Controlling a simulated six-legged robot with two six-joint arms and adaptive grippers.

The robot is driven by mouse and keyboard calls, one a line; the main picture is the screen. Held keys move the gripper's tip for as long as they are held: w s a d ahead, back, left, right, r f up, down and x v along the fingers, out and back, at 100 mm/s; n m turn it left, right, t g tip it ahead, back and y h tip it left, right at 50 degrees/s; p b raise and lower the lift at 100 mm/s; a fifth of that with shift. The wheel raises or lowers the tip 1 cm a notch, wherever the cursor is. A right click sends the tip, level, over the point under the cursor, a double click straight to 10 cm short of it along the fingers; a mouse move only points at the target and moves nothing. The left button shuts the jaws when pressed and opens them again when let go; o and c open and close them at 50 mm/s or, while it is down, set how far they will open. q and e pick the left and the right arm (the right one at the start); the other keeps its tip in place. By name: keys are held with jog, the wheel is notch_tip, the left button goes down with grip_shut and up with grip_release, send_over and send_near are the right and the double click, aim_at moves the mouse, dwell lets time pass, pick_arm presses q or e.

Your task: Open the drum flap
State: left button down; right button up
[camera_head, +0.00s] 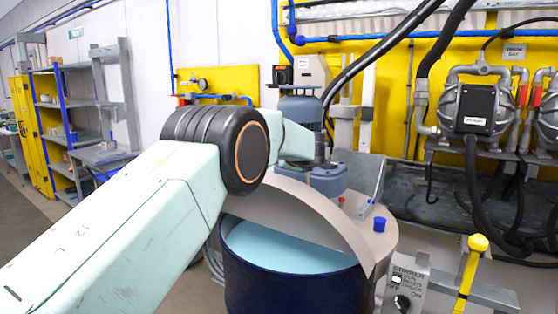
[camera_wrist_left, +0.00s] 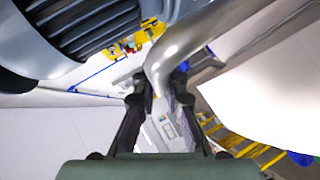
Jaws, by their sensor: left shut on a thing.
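The drum (camera_head: 290,285) is dark blue and stands at the lower middle of the head view. Its grey flap (camera_head: 300,208) is tilted up from the lid, and light blue contents (camera_head: 285,245) show through the opening. My left arm reaches across from the left to above the lid; its gripper is hidden there by the arm. In the left wrist view my left gripper (camera_wrist_left: 160,97) is shut on a bent shiny metal handle (camera_wrist_left: 165,62). A pale flat surface, which may be the flap, is at right there. My right gripper is not in view.
The agitator motor (camera_head: 325,178) stands on the lid. A blue cap (camera_head: 379,224) is on the lid at right. A switch box (camera_head: 405,285) and a yellow-topped lever (camera_head: 472,260) are at lower right. Pumps (camera_head: 480,108) and hoses line the back wall.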

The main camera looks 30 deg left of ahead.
pick_arm(q)
jog(key=shift+w+r, duration=0.15)
jog(key=shift+w, duration=0.1)
dwell(0.3)
jog(key=c, duration=1.4)
grip_release()
jog(key=shift+s, duration=0.1)
jog(key=v, duration=1.2)
jog(key=shift+a, duration=0.1)
